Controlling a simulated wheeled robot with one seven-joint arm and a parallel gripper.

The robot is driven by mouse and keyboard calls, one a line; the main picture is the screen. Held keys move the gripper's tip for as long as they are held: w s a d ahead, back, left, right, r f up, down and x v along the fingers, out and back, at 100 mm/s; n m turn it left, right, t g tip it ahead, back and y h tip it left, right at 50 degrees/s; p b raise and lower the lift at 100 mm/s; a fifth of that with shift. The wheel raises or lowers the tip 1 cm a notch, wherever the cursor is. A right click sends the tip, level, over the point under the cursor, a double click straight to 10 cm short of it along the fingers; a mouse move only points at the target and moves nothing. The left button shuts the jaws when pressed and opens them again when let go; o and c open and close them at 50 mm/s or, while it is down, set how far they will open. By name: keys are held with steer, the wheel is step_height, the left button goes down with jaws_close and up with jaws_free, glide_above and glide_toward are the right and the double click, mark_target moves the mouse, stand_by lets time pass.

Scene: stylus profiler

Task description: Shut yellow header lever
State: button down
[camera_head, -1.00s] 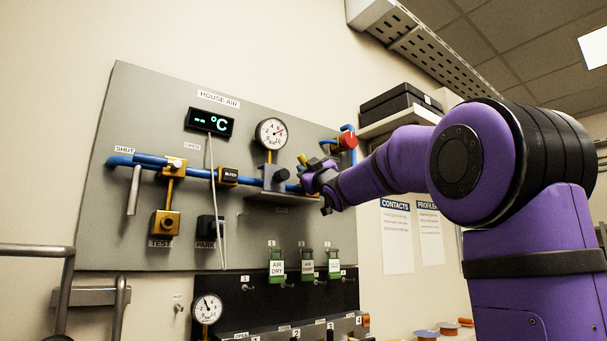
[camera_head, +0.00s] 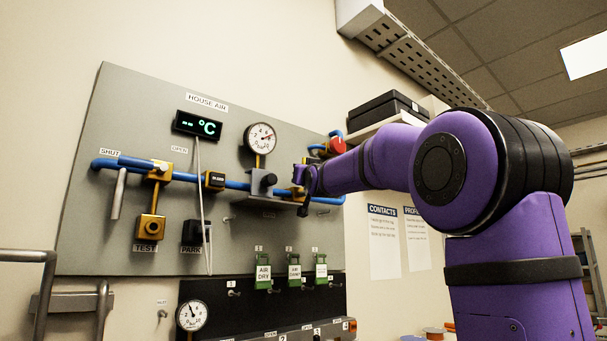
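My gripper (camera_head: 304,190) is at the right part of the blue header pipe (camera_head: 233,185), against the grey panel. A small patch of the gold-yellow header valve (camera_head: 297,193) shows beside its fingers. The yellow lever itself cannot be made out clearly; my gripper and wrist cover that spot. The fingers are seen from behind and are small, so I cannot tell whether they are open, shut or touching the lever.
A pressure gauge (camera_head: 262,137) and a grey regulator (camera_head: 263,182) sit just left of my gripper. A red knob (camera_head: 336,146) is above right. A black box (camera_head: 388,106) rests on a shelf above my forearm.

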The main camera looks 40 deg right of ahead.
steer(key=shift+f, duration=0.15)
steer(key=c, duration=1)
jaws_free()
steer(key=shift+s, duration=0.1)
steer(key=v, duration=1)
steer(key=shift+s, duration=0.3)
steer(key=shift+a, duration=0.1)
